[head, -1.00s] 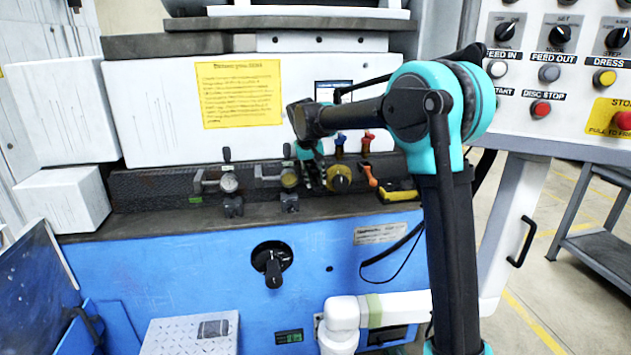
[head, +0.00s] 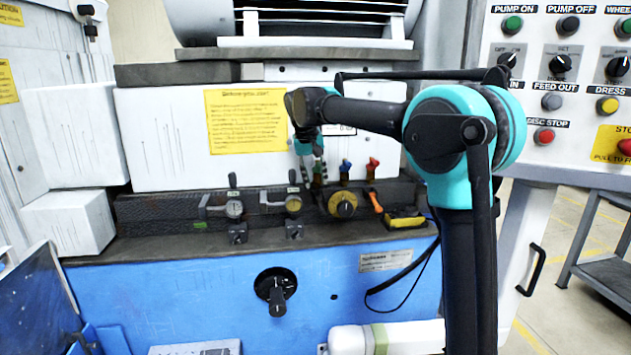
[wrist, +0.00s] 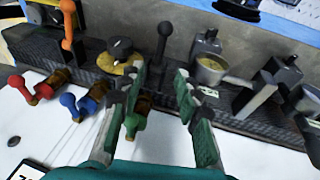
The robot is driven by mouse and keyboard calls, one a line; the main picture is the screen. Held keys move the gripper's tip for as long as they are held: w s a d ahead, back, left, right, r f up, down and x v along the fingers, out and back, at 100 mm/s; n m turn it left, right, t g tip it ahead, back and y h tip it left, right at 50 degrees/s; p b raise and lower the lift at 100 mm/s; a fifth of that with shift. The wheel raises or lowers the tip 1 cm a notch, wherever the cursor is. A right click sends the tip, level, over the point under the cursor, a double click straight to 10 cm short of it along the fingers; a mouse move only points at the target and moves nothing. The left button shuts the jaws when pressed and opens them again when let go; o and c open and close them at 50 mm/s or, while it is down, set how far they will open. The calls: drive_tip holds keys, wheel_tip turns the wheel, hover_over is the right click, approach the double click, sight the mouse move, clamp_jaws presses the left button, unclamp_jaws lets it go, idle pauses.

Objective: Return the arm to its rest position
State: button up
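My gripper (head: 313,184) hangs fingers-down in front of the white machine panel, above the row of controls on the blue grinder. In the wrist view, my gripper (wrist: 157,98) has its two green-grey fingers well apart. A green-handled valve (wrist: 136,124) shows between and behind them; I see no grip on it. My arm (head: 440,130) is raised and bent, its forearm reaching left across the panel. The rest position itself is not marked in view.
A yellow knob (head: 343,205), an orange lever (head: 374,201), and blue (head: 345,170) and red (head: 373,166) valves sit close to my gripper. Gauge clamps (head: 234,209) line the dark rail. The button panel (head: 570,90) stands right, beside my elbow. White blocks (head: 75,135) stand left.

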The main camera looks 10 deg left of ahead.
drive_tip(key=s+d+f+m, duration=0.1)
drive_tip(key=s+d+f, duration=0.45)
drive_tip(key=d, duration=0.35)
drive_tip(key=s+d+f, duration=0.5)
drive_tip(key=d+f, duration=0.2)
drive_tip(key=d, duration=0.3)
drive_tip(key=s+d+f, duration=0.3)
drive_tip(key=s+f, duration=0.2)
drive_tip(key=s, duration=0.2)
drive_tip(key=s+d+f+m+y, duration=0.1)
drive_tip(key=s+d+f, duration=0.3)
drive_tip(key=s+f, duration=0.2)
drive_tip(key=s+d+f+m, duration=0.1)
drive_tip(key=s+d+f, duration=0.2)
drive_tip(key=s+f, duration=0.2)
drive_tip(key=s, duration=0.3)
drive_tip(key=shift+s+d+f+t, duration=0.25)
drive_tip(key=shift+d+f+t, duration=0.15)
